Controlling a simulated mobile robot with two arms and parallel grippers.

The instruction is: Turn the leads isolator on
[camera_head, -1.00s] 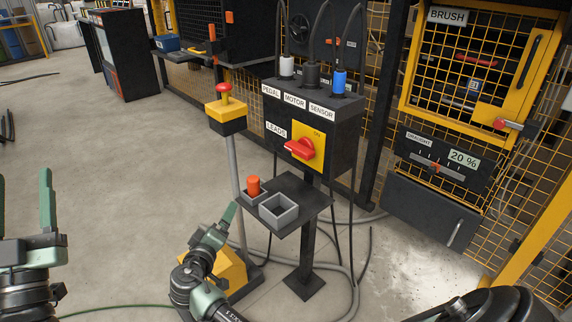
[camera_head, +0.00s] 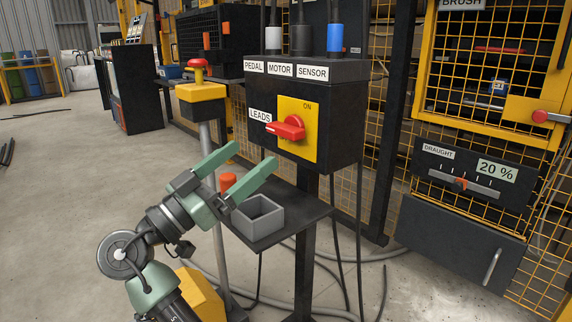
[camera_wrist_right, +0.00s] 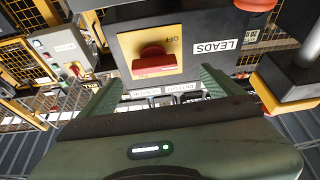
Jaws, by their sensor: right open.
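The leads isolator is a red rotary handle (camera_head: 287,128) on a yellow plate (camera_head: 311,113) on the front of a black box (camera_head: 345,100). The handle lies roughly sideways, its grip towards the LEADS label (camera_head: 260,115). "ON" is printed at the top of the plate. My right gripper (camera_head: 252,157) is open and empty, below and in front of the handle, apart from it. In the right wrist view, which is upside down, the red handle (camera_wrist_right: 153,62) lies ahead between the open fingers, and "OFF" shows on the plate. My left gripper is out of view.
Below the box, a small black shelf (camera_head: 300,213) holds a grey open tray (camera_head: 257,218) and an orange-red cylinder (camera_head: 228,181). Cables rise from the box top. The mesh brush cabinet (camera_head: 490,70) is at right.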

